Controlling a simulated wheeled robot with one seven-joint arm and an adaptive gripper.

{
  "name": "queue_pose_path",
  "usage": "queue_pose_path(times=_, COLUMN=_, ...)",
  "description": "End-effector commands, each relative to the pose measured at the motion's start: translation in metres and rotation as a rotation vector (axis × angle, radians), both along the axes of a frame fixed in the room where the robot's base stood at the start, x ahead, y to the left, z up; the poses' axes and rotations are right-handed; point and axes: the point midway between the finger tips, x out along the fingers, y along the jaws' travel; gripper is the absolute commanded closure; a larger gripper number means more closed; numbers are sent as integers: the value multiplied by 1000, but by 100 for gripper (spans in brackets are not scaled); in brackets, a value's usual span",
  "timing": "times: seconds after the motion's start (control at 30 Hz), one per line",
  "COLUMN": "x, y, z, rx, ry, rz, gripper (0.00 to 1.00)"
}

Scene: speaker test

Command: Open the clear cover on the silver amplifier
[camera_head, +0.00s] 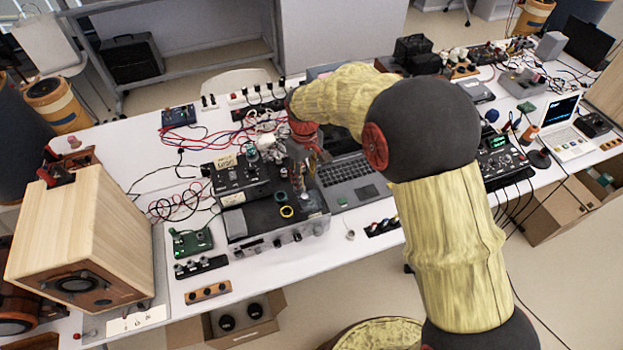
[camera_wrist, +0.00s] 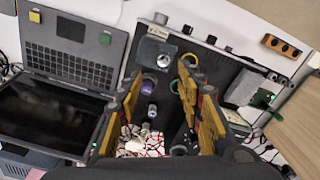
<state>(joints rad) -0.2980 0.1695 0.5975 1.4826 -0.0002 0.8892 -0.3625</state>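The silver amplifier (camera_head: 292,238) stands on the white table, left of centre in the head view, with a silver front and a dark top. In the wrist view its dark top (camera_wrist: 222,75) lies below my gripper. A small greyish plate with a round knob (camera_wrist: 155,52) lies near its front corner; it may be the clear cover, but I cannot tell for sure. My gripper (camera_wrist: 162,76) is open and empty above the amplifier, its two yellow fingers apart. Coloured rings and small posts show between and beyond them. In the head view my arm's end hides part of the amplifier.
An open laptop (camera_head: 352,182) stands close beside the amplifier. A black control box (camera_head: 240,180) and tangled cables crowd its back left. A wooden speaker (camera_head: 85,235) is at the left. A green circuit board (camera_head: 191,242) and a small wooden block (camera_head: 208,292) lie near the front.

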Motion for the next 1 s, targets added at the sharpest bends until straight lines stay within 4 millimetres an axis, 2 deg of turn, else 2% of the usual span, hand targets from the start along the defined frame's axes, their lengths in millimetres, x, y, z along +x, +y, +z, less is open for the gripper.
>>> queue_pose_path(times=0.17, x=-2, y=0, z=-16, rx=-1, ry=4, rz=14, gripper=63)
queue_pose_path(times=0.53, x=-2, y=0, z=-68, rx=-1, ry=5, rz=12, gripper=63)
queue_pose_path(times=0.7, x=-2, y=0, z=-77, rx=-1, ry=3, rz=12, gripper=63)
queue_pose_path(times=1.0, x=-2, y=0, z=-79, rx=0, ry=2, rz=12, gripper=65)
